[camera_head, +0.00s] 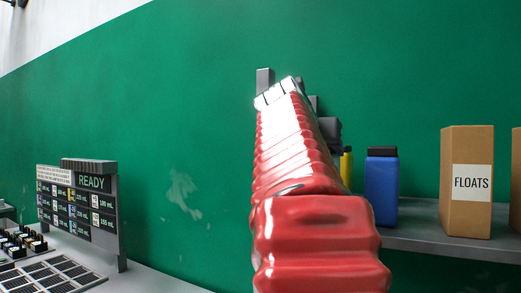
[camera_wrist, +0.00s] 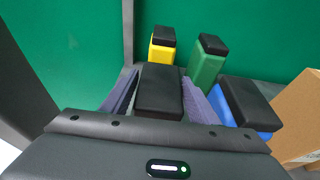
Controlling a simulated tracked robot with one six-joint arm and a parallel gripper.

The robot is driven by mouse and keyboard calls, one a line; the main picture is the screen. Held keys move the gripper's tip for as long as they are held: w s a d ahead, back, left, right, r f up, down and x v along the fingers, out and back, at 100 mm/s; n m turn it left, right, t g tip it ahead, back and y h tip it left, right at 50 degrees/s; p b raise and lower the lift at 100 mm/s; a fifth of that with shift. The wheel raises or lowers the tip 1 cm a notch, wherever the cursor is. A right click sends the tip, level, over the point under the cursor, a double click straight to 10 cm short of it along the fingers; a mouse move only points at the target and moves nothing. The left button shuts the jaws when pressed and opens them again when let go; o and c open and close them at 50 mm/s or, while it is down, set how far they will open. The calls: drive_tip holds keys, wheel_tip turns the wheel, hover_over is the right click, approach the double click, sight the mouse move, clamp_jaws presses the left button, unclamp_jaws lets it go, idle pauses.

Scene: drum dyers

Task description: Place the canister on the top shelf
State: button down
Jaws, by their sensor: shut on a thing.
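My gripper (camera_wrist: 160,98) is shut on a canister, its purple-grey pads on either side of the canister's black cap (camera_wrist: 158,86). The held canister's body is hidden under the cap, so I cannot tell its colour or whether it touches the shelf. In the head view my red-sleeved arm reaches up and forward and hides most of the gripper and the canister. The grey shelf (camera_head: 424,240) runs along the green wall at the right.
A blue canister (camera_head: 381,184) stands on the shelf right of my arm, with a yellow canister (camera_head: 346,168) partly hidden beside it. A green canister (camera_wrist: 207,62) stands behind in the wrist view. A FLOATS box (camera_head: 466,180) is farther right. A READY board (camera_head: 78,212) stands left.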

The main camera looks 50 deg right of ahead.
drive_tip(key=c, duration=0.7)
unclamp_jaws()
drive_tip(key=shift+f, duration=0.1)
drive_tip(key=v, duration=1.2)
drive_tip(key=shift+s, duration=0.15)
